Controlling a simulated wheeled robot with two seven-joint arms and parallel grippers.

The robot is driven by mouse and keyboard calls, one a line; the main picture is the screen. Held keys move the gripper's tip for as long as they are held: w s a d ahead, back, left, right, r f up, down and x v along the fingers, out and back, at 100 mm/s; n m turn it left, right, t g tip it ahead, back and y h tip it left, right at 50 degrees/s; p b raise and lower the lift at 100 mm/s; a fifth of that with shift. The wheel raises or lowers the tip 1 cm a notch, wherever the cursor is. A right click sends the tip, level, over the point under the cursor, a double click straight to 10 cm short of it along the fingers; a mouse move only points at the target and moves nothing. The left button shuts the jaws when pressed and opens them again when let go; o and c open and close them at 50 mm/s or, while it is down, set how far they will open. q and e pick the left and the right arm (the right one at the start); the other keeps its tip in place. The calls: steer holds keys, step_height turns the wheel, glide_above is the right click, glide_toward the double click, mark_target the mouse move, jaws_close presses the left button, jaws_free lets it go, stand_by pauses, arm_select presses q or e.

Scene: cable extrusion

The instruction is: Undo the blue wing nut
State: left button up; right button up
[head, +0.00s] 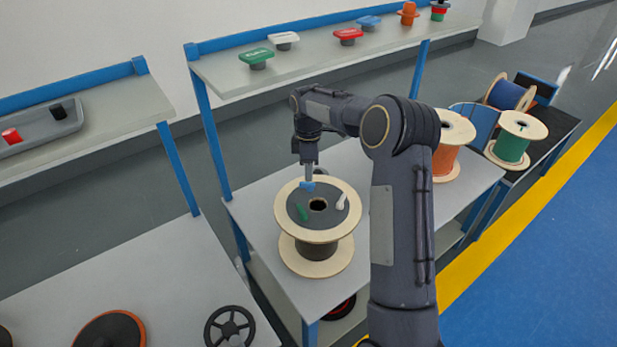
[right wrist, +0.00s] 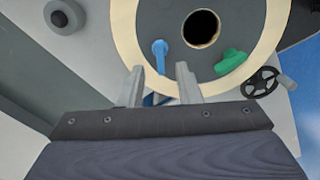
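The blue wing nut (head: 307,186) sits on the dark top face of a wooden-rimmed spool (head: 288,233), near its far edge. My right gripper (head: 308,173) points down right above it. In the right wrist view, the two fingers (right wrist: 160,70) are apart, and the blue wing nut (right wrist: 159,49) shows between and beyond their tips, with a gap on both sides. Whether either finger touches it is hard to tell. A green wing nut (head: 301,212) and a white one (head: 341,202) lie on the same face, around the centre hole. My left gripper is out of view.
The spool stands on a grey table (head: 250,215). Orange (head: 447,148) and green (head: 512,140) cable spools stand to the right. A shelf (head: 300,65) behind carries several coloured knobs. A black handwheel (head: 229,326) lies at the front left.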

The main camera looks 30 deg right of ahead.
mark_target(309, 183)
steer(key=shift+r, duration=1.75)
steer(key=s+a+r+m+t+y, duration=0.1)
steer(key=s+a+r+m+t, duration=0.15)
steer(key=s+r, duration=0.45)
steer(key=s+a+r+m+t+y, duration=0.1)
steer(key=s+a+r+m, duration=0.3)
steer(key=s, duration=0.5)
steer(key=s+a+f+m+t+y, duration=0.1)
steer(key=s+a+f+m, duration=0.1)
steer(key=s, duration=0.7)
steer(key=s+a+f+m+t, duration=0.1)
steer(key=s+a+f+m, duration=0.1)
steer(key=s+a+m, duration=0.3)
steer(key=s+a, duration=0.1)
steer(key=s, duration=0.3)
steer(key=shift+a+f+y, duration=0.3)
steer(key=shift+a+y, duration=0.05)
steer(key=shift+y, duration=0.05)
steer(key=shift+s, duration=0.1)
